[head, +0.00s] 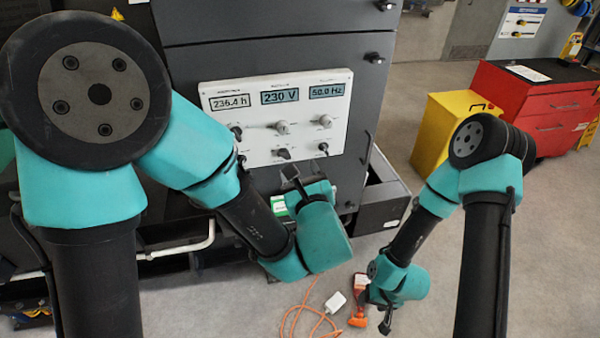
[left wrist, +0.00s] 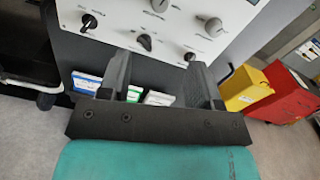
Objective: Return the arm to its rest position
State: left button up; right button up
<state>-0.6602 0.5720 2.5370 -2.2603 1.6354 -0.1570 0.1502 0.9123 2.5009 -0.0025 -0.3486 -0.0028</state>
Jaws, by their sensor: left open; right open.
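My left arm reaches in from the left in the head view. Its gripper (head: 292,176) is in front of the lower part of the white control panel (head: 262,158) on the dark genset cabinet. In the left wrist view the two fingers of this gripper (left wrist: 162,85) stand apart with nothing between them, just below the panel's knobs. I cannot tell whether a finger touches the panel. My right arm hangs at the right, and its gripper (head: 386,322) points down near the floor. Its fingers are small and partly hidden, with nothing seen held in them.
An open drawer (head: 384,205) juts out below the panel; small boxes (left wrist: 133,93) lie below the panel. An orange tool (head: 358,314), a white block (head: 336,302) and an orange cable (head: 291,318) are on the floor. A yellow bin (head: 433,118) and red cabinet (head: 520,112) stand at right.

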pick_arm(q)
jog(key=w+a+f+n+g+y, duration=0.1)
jog(key=a+f+n+g+y, duration=0.25)
jog(key=a+f+g, duration=0.8)
jog(key=s+a+f+n+g+h, duration=0.25)
jog(key=s+f+n, duration=0.25)
jog(key=f, duration=0.3)
jog(key=s+a+f+n+g+h, duration=0.2)
jog(key=s+f+n+g+h, duration=0.2)
jog(key=f+n, duration=0.3)
jog(key=s+a+f+n+g+h, duration=0.25)
jog(key=s+f+n+g, duration=0.2)
jog(key=f, duration=0.45)
jog(key=a+f+n+t+h, duration=0.2)
jog(key=a+f+n+t, duration=0.2)
jog(key=n, duration=0.8)
jog(key=shift+w+a+f+n+t+h, duration=0.15)
jog(key=shift+a+f+n+t+h, duration=0.2)
jog(key=shift+f+t, duration=0.6)
